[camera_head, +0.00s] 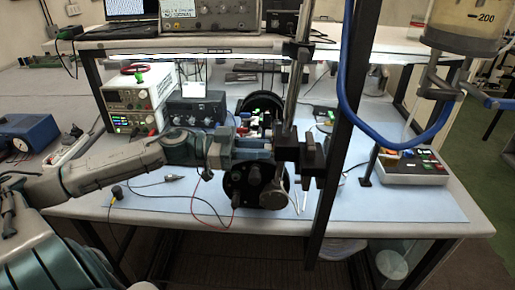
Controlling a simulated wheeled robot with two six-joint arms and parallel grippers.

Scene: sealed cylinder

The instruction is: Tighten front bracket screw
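My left arm reaches in from the left over the bench, and my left gripper (248,149) is at the middle, against or just in front of the apparatus. A black round flange (245,187) stands below the gripper, with a second dark ring behind it. A dark bracket clamp (300,155) sits on a vertical metal rod (295,85) just right of the gripper. The front bracket screw is too small to make out. The fingertips blend into the apparatus, so I cannot tell whether they are open or touching it. My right gripper is not in view.
A white power supply (138,104) and a dark box (196,108) stand behind my arm. A dark slanted post (340,130) and a blue hose (393,138) cross at the right. A control box (412,165) is at the right. Thin cables lie on the blue mat (150,208).

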